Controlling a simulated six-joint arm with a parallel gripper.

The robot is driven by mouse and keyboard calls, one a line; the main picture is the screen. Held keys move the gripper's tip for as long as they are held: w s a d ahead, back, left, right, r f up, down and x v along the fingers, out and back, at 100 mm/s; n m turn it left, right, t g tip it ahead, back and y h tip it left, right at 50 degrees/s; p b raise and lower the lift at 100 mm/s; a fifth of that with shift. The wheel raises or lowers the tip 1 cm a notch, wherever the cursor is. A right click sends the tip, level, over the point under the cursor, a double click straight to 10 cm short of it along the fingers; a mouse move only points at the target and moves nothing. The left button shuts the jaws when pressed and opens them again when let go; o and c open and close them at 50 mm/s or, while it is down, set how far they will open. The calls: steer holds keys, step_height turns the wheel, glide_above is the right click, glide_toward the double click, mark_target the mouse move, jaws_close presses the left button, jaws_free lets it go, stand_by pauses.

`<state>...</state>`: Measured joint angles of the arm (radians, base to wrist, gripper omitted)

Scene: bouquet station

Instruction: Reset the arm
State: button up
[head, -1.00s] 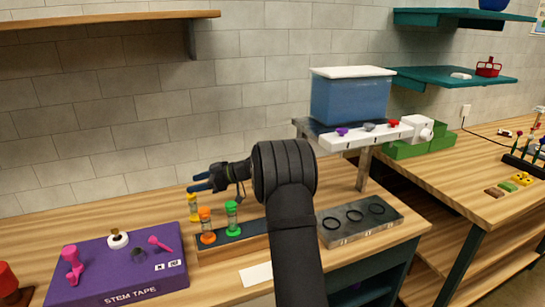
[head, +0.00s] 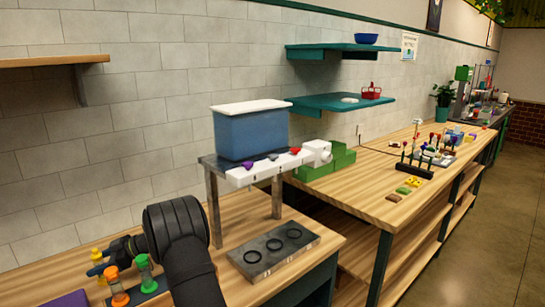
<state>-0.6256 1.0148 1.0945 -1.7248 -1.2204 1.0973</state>
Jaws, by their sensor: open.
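My gripper (head: 97,270) is at the lower left of the head view, at the end of my black arm. Its dark fingers point left, above the small timers at the left of the bench. A yellow timer (head: 97,257), an orange timer (head: 116,287) and a green timer (head: 144,272) stand below and around it. I see nothing held between the fingers. My arm hides part of the timers' rack and the bench behind it.
A blue tank (head: 250,135) with a white lid stands on a metal stand with coloured knobs. A grey block (head: 272,252) with three rings lies before it. Green bins (head: 322,166) and a second bench (head: 400,212) are to the right. Teal shelves (head: 335,104) hang above.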

steer(key=shift+r, duration=0.45)
